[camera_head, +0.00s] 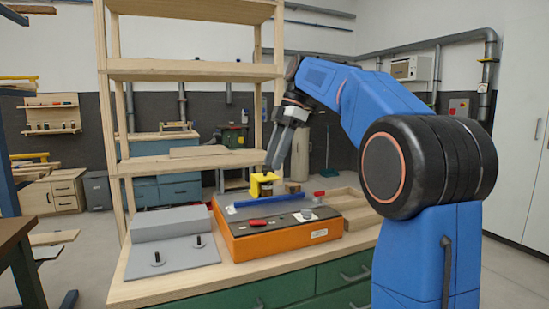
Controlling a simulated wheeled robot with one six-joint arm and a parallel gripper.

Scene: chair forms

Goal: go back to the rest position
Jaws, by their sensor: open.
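My gripper (276,156) hangs from my blue arm above the bench, its fingers pointing down just over a yellow block (262,184). The block sits at the back of an orange machine (290,241) with a dark top. The fingers overlap in this side view, and I cannot tell whether they touch the block. A blue bar (278,200) runs along the machine's top, with a red knob (257,222) in front of it.
A grey fixture (172,252) with two upright pins stands left of the machine on the wooden benchtop (143,291). A wooden tray (345,203) lies to the right. Wooden shelves (195,70) rise behind my gripper. Open space lies above the bench's front.

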